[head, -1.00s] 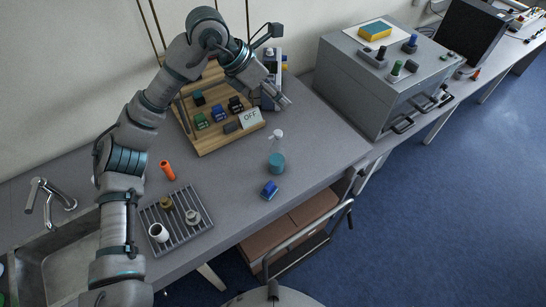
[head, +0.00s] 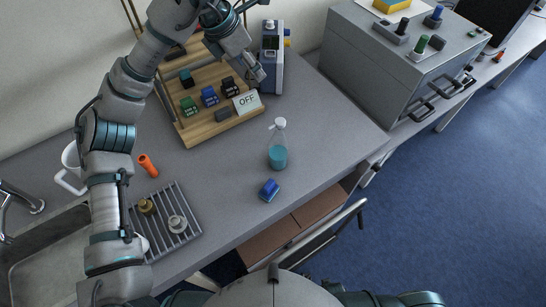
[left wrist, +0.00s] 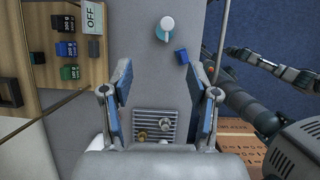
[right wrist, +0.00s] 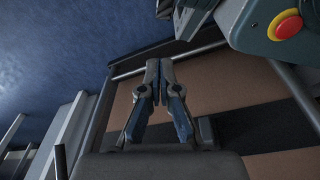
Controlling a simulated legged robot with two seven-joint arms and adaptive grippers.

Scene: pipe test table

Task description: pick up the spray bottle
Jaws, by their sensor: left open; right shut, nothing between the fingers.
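The spray bottle (head: 278,156) is clear with blue liquid and a white spray head. It stands upright on the grey table near the front edge. It also shows from above in the left wrist view (left wrist: 165,30), beyond the fingertips. My left gripper (head: 258,76) is up by the wooden board, behind and left of the bottle, apart from it. In the left wrist view its fingers (left wrist: 160,78) are spread with nothing between them. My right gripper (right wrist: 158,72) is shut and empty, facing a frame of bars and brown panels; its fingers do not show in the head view.
A blue block (head: 269,190) lies just in front of the bottle. A wooden board (head: 215,128) with several coloured blocks and an OFF sign stands behind. A slatted rack (head: 160,218) and orange tube (head: 147,165) are left. A grey cabinet (head: 375,75) is right.

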